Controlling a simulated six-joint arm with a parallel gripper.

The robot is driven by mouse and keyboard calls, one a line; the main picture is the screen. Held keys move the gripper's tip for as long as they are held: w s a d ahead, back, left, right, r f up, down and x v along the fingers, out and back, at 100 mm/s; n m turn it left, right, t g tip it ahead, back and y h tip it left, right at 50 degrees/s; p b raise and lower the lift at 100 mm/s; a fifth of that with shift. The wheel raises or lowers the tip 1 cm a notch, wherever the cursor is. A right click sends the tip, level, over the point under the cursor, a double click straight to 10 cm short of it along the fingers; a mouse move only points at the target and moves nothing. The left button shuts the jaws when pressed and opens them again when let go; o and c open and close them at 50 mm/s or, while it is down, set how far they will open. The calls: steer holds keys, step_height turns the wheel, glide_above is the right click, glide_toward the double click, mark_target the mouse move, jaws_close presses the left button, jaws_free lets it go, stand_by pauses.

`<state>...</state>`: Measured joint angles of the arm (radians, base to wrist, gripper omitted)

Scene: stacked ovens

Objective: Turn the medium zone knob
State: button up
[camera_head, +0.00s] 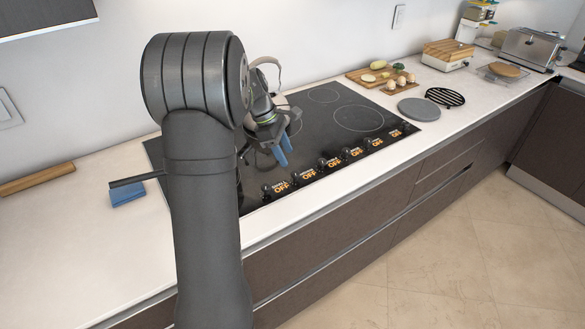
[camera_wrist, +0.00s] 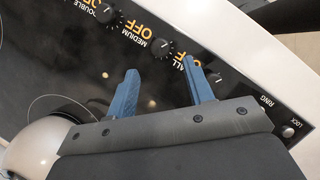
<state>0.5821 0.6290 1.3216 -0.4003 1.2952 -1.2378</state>
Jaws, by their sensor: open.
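The medium zone knob (camera_wrist: 163,47) is a small black round knob beside the label "MEDIUM OFF" in the wrist view. It lies just beyond the gap between my fingertips. In the head view it appears to be the second knob from the left (camera_head: 296,178) along the cooktop's front edge. My gripper (camera_wrist: 160,67) is open, its two blue fingers apart and empty. In the head view my gripper (camera_head: 281,153) is over the cooktop, behind the knob row. The right finger in the wrist view partly covers the small zone's label and is close to its knob (camera_wrist: 214,78).
The black cooktop (camera_head: 325,95) carries several knobs along its front edge. A kettle (camera_head: 268,72) stands behind my gripper. A black grate (camera_head: 445,97), a grey disc (camera_head: 418,109) and a board with food (camera_head: 372,85) are farther right.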

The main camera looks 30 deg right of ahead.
mark_target(295, 172)
steer(key=x, duration=0.6)
steer(key=shift+s+d+f, duration=0.1)
steer(key=shift+f, duration=0.2)
steer(key=c, duration=1)
